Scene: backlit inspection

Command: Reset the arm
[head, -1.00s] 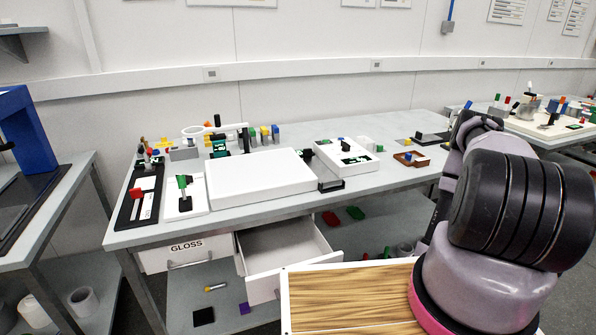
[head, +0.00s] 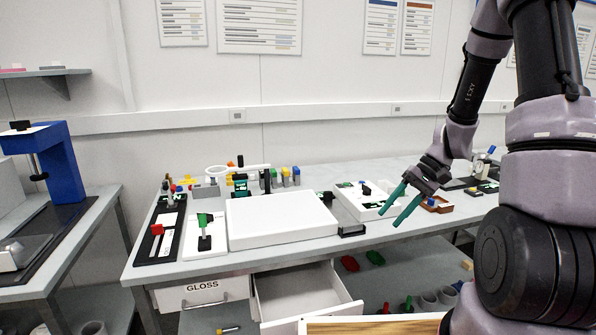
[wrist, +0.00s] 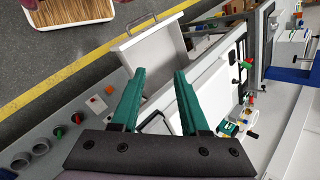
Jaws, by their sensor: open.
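My gripper (head: 391,201) is raised over the front right part of the grey workbench (head: 160,262), with its two green fingers spread and nothing between them. In the wrist view the green fingers (wrist: 158,98) also stand apart and empty. My arm reaches in from the right side of the head view. The white light panel (head: 280,219) lies flat on the bench, left of my gripper.
An open drawer (head: 305,290) juts out below the bench front, beside a shut drawer marked GLOSS (head: 203,292). A blue press (head: 62,165) stands on the left table. Small blocks and tools crowd the bench.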

